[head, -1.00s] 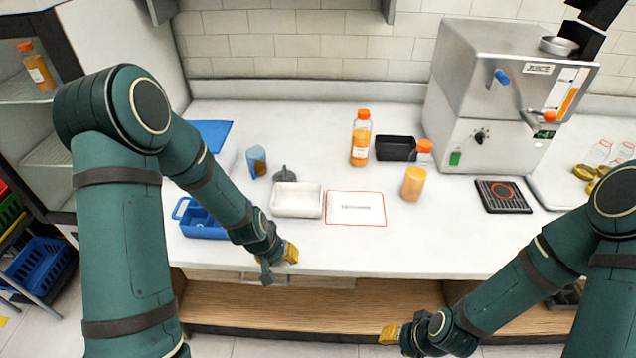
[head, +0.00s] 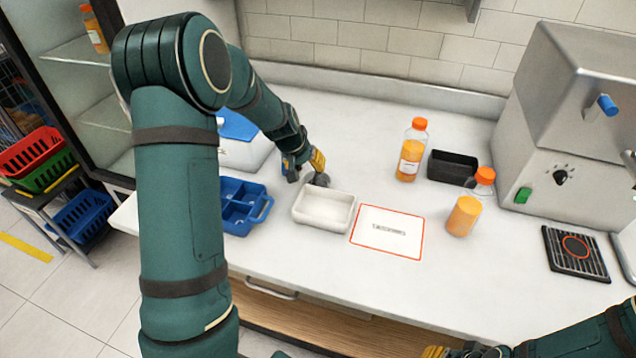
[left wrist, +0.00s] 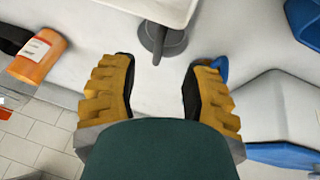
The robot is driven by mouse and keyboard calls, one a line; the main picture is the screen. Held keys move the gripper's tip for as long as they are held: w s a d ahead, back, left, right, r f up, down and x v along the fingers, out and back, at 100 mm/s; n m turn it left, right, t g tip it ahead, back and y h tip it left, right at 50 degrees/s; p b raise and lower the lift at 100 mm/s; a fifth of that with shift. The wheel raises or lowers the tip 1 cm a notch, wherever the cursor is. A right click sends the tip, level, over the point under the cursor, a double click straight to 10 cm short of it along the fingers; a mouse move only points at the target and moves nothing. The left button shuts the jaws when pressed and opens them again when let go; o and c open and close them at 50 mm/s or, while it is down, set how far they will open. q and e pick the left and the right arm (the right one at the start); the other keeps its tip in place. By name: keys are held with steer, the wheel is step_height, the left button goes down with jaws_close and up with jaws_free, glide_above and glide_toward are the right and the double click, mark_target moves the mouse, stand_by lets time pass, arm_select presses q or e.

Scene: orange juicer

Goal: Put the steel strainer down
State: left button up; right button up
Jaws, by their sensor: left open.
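A small round dark-grey piece with an upright stem, seemingly the steel strainer (head: 321,180), stands on the counter just behind the white tray (head: 324,210). In the left wrist view the strainer (left wrist: 166,42) lies beyond the gap between my fingers, beside the tray's edge (left wrist: 165,10). My left gripper (head: 306,168) is open and low over the counter by it; in the left wrist view its spread fingers (left wrist: 164,72) hold nothing. My right gripper (head: 436,352) shows only partly at the bottom edge; its opening is unclear.
A blue divided tray (head: 240,205) and a blue-lidded white box (head: 240,150) are left. Orange bottles (head: 411,150) (head: 465,212), a black bin (head: 452,167) and the juicer (head: 560,120) are right. A red-outlined card (head: 388,245) lies flat in front. A blue piece (left wrist: 222,66) is partly hidden behind one finger.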

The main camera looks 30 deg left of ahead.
mark_target(315, 176)
arm_select(q)
steer(key=x, duration=0.2)
steer(key=shift+w+f, duration=0.25)
steer(key=shift+f, duration=0.1)
steer(key=b+x, duration=0.2)
steer(key=x, duration=0.3)
steer(key=shift+f, duration=0.15)
steer(key=shift+d, duration=0.1)
steer(key=shift+c, duration=0.4)
jaws_close()
